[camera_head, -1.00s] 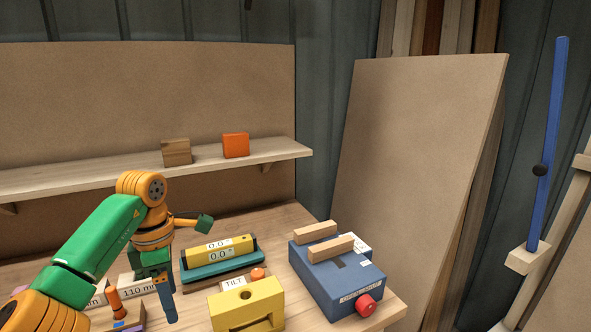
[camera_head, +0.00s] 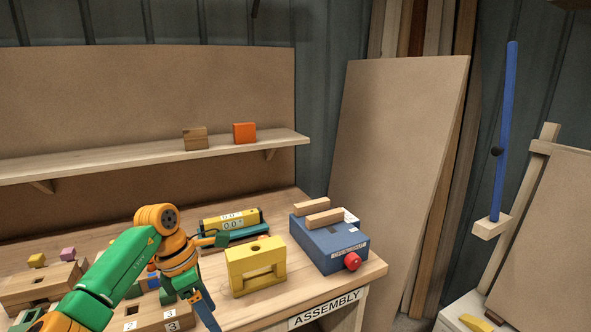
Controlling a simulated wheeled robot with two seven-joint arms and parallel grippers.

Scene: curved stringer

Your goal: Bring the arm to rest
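My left arm, green and orange, comes in from the left over the workbench (camera_head: 283,283). Its gripper (camera_head: 193,305) points down near the front edge, to the left of a yellow slotted block (camera_head: 256,267). A blue finger shows, but I cannot tell how far the fingers are apart, and no held object is visible. A wooden block with number labels (camera_head: 150,320) lies partly behind the gripper. My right arm and gripper are not in view.
A blue box (camera_head: 330,248) with a red knob (camera_head: 352,262) and wooden strips stands at the bench's right. A yellow display unit (camera_head: 231,220) sits behind the arm. The shelf (camera_head: 100,166) holds two small blocks. A blue pole (camera_head: 505,130) stands at right.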

